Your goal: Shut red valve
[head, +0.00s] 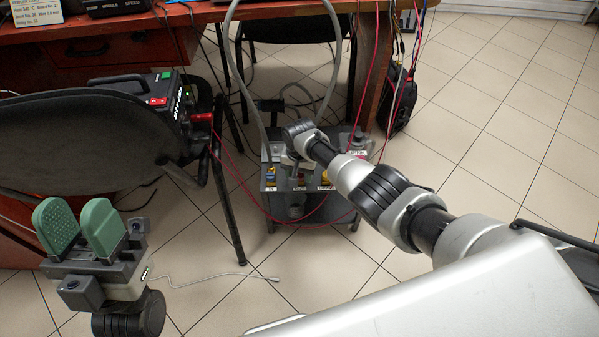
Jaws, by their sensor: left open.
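A dark chair (85,140) stands at the left, with a black box (172,98) behind it. A wooden desk (130,50) spans the back. Red cables (372,75) hang beside the unit. The tiled floor at right is clear.

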